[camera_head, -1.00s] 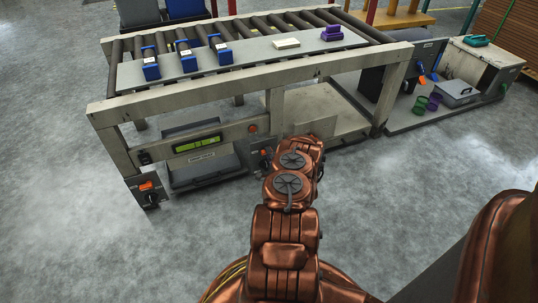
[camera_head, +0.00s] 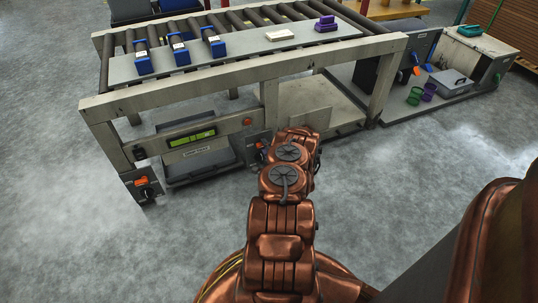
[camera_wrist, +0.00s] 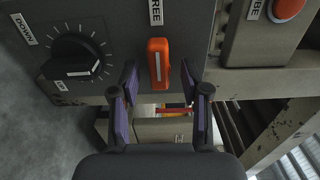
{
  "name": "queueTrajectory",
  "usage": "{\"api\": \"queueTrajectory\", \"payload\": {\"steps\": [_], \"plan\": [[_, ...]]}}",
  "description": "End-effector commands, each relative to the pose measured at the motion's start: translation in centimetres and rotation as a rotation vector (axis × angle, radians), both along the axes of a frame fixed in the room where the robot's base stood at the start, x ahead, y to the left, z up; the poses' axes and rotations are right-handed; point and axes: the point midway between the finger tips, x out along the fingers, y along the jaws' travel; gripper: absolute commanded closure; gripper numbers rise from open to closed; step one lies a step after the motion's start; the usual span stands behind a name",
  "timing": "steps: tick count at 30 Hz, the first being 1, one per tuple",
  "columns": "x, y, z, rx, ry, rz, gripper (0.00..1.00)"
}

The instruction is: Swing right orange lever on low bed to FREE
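The right orange lever (camera_wrist: 158,62) stands upright in the wrist view on a dark grey panel (camera_wrist: 195,25), below a label (camera_wrist: 156,12) reading "REE", its start cut off. In the head view the panel (camera_head: 254,142) is partly covered by my arm, with a little orange showing. My gripper (camera_wrist: 159,82) is open; its purple-padded fingers are on either side of the lever in the picture. I cannot tell whether they touch it. The gripper is hidden in the head view. The low bed (camera_head: 225,79) is a roller frame.
A black dial (camera_wrist: 76,60) sits left of the lever, near a "DOWN" label (camera_wrist: 24,29). Another panel with an orange lever (camera_head: 141,182) is on the bed's left leg. A red button (camera_wrist: 288,8) is at right. Open floor lies left of my arm.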

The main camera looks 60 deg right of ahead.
Motion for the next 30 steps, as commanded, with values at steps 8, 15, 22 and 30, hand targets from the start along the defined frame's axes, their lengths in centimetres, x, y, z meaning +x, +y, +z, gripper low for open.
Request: {"api": "queueTrajectory", "payload": {"steps": [8,15,22,30], "plan": [[-3.9,2.4,-0.1,0.005,-0.002,-0.005,0.54],[-7.4,4.9,0.0,0.003,-0.002,-0.003,0.54],[-9.0,6.0,0.1,-0.001,-0.003,-0.001,0.54],[-9.3,6.3,0.1,-0.002,-0.003,0.000,0.54]]}}
